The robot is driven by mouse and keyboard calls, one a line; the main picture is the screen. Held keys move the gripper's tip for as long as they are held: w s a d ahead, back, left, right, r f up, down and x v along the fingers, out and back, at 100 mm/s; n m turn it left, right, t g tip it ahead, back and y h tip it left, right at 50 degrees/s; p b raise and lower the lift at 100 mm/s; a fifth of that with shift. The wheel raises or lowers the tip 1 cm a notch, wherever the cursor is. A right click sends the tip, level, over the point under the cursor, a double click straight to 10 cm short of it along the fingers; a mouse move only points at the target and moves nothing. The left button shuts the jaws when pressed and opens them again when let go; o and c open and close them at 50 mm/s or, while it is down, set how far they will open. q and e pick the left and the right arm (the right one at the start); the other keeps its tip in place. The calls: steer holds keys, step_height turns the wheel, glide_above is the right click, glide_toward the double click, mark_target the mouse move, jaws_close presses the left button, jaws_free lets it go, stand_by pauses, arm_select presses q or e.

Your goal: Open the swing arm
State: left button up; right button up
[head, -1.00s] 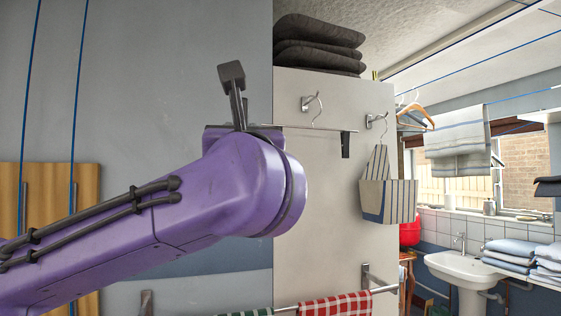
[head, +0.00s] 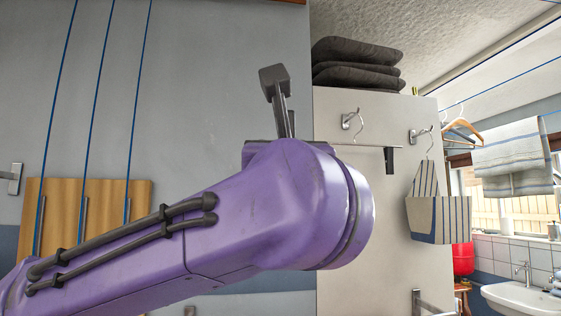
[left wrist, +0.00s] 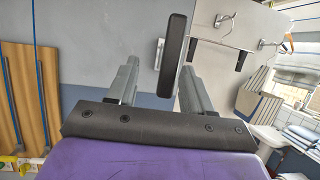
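The swing arm appears to be the thin grey bar (head: 362,147) in front of the pale panel, with a short black piece hanging at its right end. The bar also shows in the left wrist view (left wrist: 222,45). An upright black grip (left wrist: 173,55) stands at its left side there. My left gripper (left wrist: 158,82) is open, with its grey fingers apart to either side of the grip's lower end. The grip looks closer to the right finger; contact cannot be told. In the head view my left gripper (head: 280,95) points up, its wrist hiding the bar's left part. My right gripper is not in view.
Dark folded cushions (head: 355,65) lie on top. Wooden boards (head: 100,210) stand at left, and a white sink (head: 525,300) is at right.

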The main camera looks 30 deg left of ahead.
arm_select(q)
steer(key=b+v, duration=0.2)
steer(key=v, duration=0.4)
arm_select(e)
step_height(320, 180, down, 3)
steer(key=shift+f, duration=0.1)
arm_select(q)
steer(key=shift+d, duration=0.1)
steer(key=shift+s, duration=0.15)
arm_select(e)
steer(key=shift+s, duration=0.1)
